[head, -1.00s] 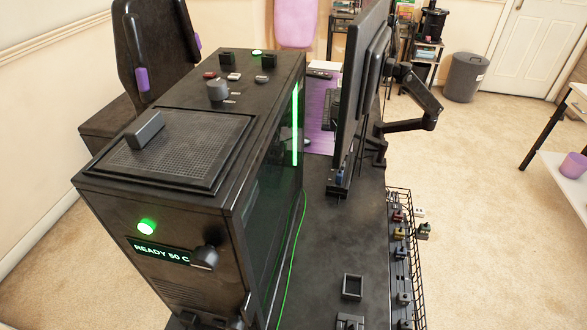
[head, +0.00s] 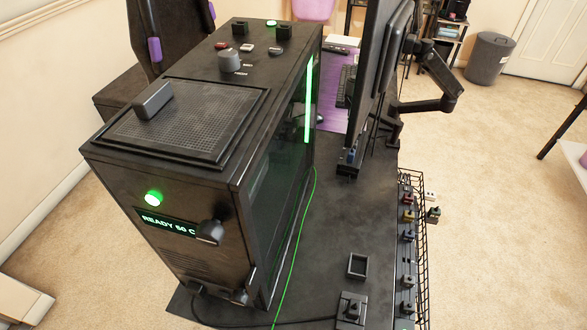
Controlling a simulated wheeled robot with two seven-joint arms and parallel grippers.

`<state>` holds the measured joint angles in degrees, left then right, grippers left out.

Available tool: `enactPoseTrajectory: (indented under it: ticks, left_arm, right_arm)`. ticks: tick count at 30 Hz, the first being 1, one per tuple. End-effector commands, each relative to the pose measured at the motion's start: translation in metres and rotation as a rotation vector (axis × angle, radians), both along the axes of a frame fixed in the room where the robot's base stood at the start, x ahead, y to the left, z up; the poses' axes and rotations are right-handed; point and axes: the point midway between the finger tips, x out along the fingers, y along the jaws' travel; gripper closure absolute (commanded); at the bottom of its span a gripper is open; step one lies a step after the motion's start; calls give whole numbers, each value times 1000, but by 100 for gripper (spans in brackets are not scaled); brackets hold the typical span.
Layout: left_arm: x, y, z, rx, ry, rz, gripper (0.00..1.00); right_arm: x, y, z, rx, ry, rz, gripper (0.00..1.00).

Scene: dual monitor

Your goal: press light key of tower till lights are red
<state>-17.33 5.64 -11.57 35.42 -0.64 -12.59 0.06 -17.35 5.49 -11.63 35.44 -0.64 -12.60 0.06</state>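The black computer tower (head: 215,185) stands on the dark desk at the left of the head view. A light strip (head: 308,100) on its side glows green. Another green light (head: 271,22) sits at the top's far edge. Neither gripper shows.
Two monitors (head: 378,75) on an arm stand right of the tower. A wire basket (head: 420,250) with small parts runs along the desk's right edge. A black chair (head: 160,50) is behind the tower.

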Motion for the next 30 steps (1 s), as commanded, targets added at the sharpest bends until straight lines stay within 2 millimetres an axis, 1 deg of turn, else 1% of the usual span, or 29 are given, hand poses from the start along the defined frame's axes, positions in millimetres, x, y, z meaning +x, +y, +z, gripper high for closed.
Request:
enactPoseTrajectory:
  ticks: [8, 9, 11, 12, 14, 15, 17, 18, 30]
  left_arm:
    - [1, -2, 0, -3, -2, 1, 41]
    - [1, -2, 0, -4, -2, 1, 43]
    - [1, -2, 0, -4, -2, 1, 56]
    - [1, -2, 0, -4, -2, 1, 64]
    - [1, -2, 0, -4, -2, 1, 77]
    - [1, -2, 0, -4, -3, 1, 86]
    - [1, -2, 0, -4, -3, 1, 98]
    - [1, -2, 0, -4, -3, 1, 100]
    - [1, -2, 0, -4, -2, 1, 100]
  right_arm:
    - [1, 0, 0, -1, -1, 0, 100]
    - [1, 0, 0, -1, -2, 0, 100]
    - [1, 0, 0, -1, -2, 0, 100]
    - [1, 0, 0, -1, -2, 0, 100]
    - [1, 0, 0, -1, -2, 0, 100]
    - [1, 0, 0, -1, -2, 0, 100]
    - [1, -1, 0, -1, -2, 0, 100]
    - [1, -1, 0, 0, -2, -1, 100]
    - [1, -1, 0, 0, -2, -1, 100]
